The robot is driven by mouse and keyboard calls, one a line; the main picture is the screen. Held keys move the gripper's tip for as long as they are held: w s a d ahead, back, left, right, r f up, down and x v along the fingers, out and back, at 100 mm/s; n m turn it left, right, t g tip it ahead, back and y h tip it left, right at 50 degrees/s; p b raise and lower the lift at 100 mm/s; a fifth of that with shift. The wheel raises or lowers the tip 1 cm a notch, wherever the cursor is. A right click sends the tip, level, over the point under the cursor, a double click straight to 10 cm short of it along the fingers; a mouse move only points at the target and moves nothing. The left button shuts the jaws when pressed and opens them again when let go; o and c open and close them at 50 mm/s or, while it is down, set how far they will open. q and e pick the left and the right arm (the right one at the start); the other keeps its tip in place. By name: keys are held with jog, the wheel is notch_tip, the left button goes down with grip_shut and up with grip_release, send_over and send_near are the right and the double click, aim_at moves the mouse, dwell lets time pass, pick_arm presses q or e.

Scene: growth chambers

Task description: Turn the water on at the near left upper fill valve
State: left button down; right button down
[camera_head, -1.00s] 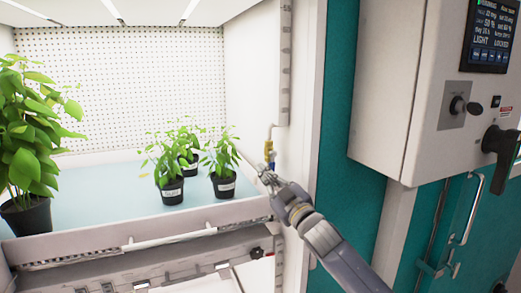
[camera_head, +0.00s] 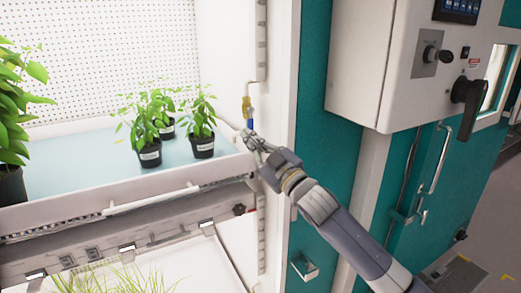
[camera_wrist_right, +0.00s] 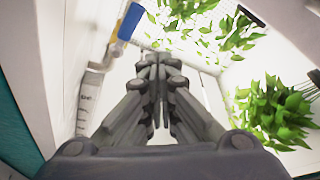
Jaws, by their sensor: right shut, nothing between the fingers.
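The fill valve (camera_head: 247,104) is a small brass fitting on a pipe on the chamber's right inner wall, above the upper tray's right end. Its blue handle (camera_head: 250,120) hangs roughly downward beside the brass body. In the right wrist view the blue handle (camera_wrist_right: 131,20) shows upper left, beyond the fingers. My right gripper (camera_head: 246,137) is just below the handle in the head view, its fingers shut and empty. In the right wrist view its fingertips (camera_wrist_right: 157,62) are together and apart from the handle in the picture. My left gripper is not in view.
The upper tray (camera_head: 75,210) holds several potted plants; the pot (camera_head: 203,146) nearest the valve stands left of my gripper. A lower shelf has grass-like seedlings (camera_head: 125,280). The teal door frame (camera_head: 312,100) and a grey control box (camera_head: 372,60) stand to the right.

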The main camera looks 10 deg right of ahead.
jog(key=s, duration=0.1)
jog(key=s+d, duration=0.1)
jog(key=s, duration=0.1)
jog(key=shift+d+b, duration=0.25)
jog(key=shift+b, duration=0.15)
jog(key=shift+r, duration=0.1)
